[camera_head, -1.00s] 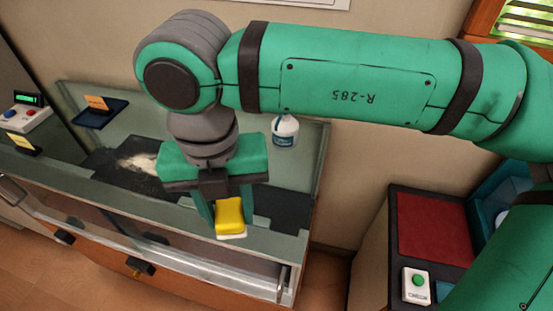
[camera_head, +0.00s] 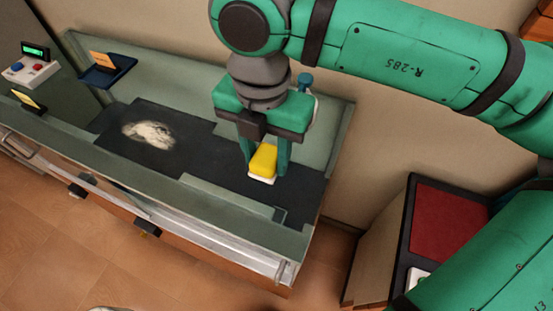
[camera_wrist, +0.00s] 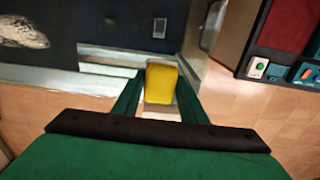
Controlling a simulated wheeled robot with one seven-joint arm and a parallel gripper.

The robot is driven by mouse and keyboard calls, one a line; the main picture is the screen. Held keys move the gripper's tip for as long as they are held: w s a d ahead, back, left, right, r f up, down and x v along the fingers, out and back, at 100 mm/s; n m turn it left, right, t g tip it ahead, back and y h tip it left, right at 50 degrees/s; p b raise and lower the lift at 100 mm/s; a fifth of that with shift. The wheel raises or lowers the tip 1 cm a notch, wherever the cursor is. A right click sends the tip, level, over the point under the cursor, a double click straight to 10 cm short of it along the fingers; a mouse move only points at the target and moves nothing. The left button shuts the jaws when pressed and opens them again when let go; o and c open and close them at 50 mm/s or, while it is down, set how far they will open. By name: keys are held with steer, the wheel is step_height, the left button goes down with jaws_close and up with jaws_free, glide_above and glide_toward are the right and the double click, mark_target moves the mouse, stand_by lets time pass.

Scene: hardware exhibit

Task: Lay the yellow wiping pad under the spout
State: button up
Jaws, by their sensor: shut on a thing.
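The yellow wiping pad (camera_head: 264,159) has a pale underside. My gripper (camera_head: 266,167) is shut on it, pointing down over the right part of the dark counter surface. In the wrist view the pad (camera_wrist: 160,85) sits between the two green fingers. I cannot tell how high it is above the counter. A bottle with a teal top (camera_head: 305,81) stands behind my gripper, mostly hidden by it. No spout shows clearly.
A whitish patch (camera_head: 149,135) lies on the dark surface (camera_head: 190,158), left of my gripper. A dark blue holder with an orange card (camera_head: 106,70) stands at the back left. A control box (camera_head: 30,67) is farther left. A red-topped cabinet (camera_head: 447,225) stands to the right.

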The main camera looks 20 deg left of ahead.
mark_target(274, 155)
steer(key=w+f, duration=0.4)
steer(key=f, duration=0.3)
steer(key=shift+w+f, duration=0.35)
steer(key=shift+f, duration=0.55)
steer(key=shift+f, duration=0.1)
steer(key=o, duration=1)
step_height(274, 155, up, 12)
steer(key=shift+r, duration=0.15)
